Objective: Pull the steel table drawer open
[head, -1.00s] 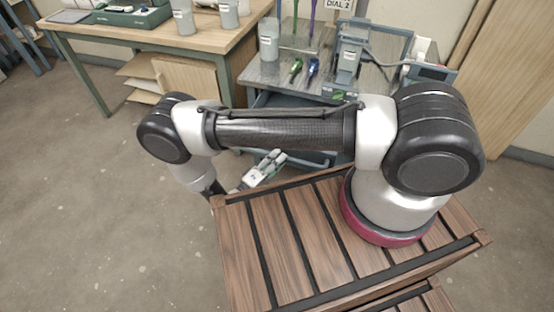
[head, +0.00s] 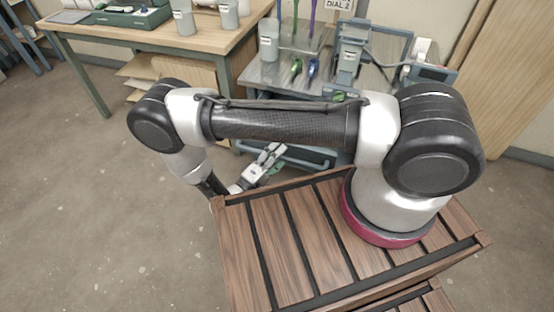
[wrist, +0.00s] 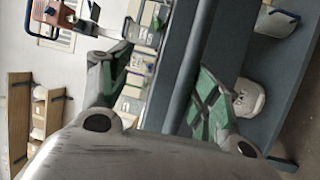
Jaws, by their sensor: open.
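The steel table (head: 262,76) stands beyond my arm in the head view. Its blue-grey drawer front (head: 312,153) shows below the arm, partly hidden by it. My gripper (head: 273,157) is open beside the left part of that front. In the wrist view my gripper (wrist: 168,62) has its two green-padded fingers spread apart. A long blue-grey bar (wrist: 188,75), seemingly the drawer's handle, runs through the gap between them, nearer the right finger. I cannot tell whether either finger touches it. How far the drawer stands out is hidden.
The steel tabletop holds a grey cup (head: 269,42), green and blue tools (head: 313,67) and a grey device (head: 348,55). A wooden workbench (head: 150,50) stands at the upper left. A slatted wooden surface (head: 275,240) lies under my arm's base. The floor at left is clear.

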